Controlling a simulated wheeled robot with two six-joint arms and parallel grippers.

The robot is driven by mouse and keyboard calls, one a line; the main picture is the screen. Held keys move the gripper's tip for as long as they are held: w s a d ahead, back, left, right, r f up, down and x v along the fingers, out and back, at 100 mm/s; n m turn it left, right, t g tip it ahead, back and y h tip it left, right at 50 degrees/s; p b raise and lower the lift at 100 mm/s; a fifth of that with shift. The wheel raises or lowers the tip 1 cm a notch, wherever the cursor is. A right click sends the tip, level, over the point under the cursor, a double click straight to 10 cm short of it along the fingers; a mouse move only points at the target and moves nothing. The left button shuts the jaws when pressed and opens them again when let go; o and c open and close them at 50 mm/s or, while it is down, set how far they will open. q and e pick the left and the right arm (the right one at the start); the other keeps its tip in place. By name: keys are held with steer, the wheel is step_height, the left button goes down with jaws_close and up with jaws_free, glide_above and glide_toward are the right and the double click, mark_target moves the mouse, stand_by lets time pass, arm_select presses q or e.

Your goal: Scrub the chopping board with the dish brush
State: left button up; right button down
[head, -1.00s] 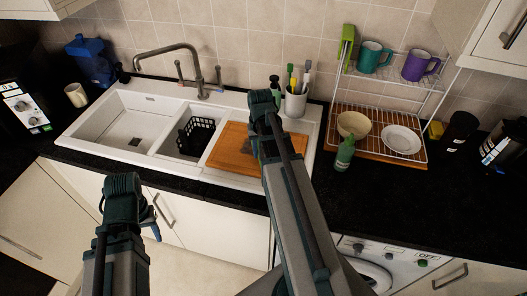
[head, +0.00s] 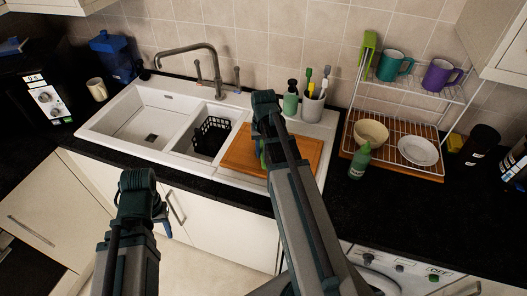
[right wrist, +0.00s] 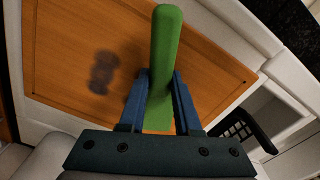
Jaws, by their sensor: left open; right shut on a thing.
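The wooden chopping board (head: 240,152) lies across the right part of the white sink unit. In the right wrist view the board (right wrist: 60,45) bears a dark, blurred smudge (right wrist: 102,72). My right gripper (right wrist: 160,82) is shut on the green handle of the dish brush (right wrist: 165,45), over the board. The brush's bristles are hidden, so I cannot tell whether they touch the board. In the head view my right arm hides most of the brush. My left gripper (head: 161,218) is open and empty, in front of the counter.
A black basket (head: 211,136) sits in the small basin left of the board. The tap (head: 200,62), a soap bottle (head: 291,98) and a utensil cup (head: 313,106) stand behind. A green bottle (head: 359,162) and dish rack (head: 410,125) stand right. Dark counter at right front is clear.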

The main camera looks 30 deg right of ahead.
steer(key=shift+s+d+f, duration=0.1)
steer(key=shift+s+d, duration=0.55)
steer(key=shift+s, duration=0.2)
steer(key=shift+s+d, duration=0.65)
steer(key=shift+s, duration=0.15)
steer(key=shift+s+d, duration=1.6)
steer(key=shift+s, duration=0.1)
steer(key=shift+w+a, duration=0.1)
steer(key=shift+w, duration=0.05)
steer(key=shift+w+a, duration=0.65)
steer(key=shift+w, duration=0.2)
steer(key=shift+w+a, duration=0.65)
steer(key=shift+w, duration=0.2)
steer(key=shift+w+a, duration=0.4)
steer(key=shift+w, duration=0.25)
steer(key=shift+w+a, duration=0.4)
steer(key=shift+w, duration=0.3)
steer(key=shift+w+a, duration=0.4)
steer(key=shift+w, duration=0.25)
steer(key=shift+s+d, duration=1.5)
steer(key=shift+s, duration=0.3)
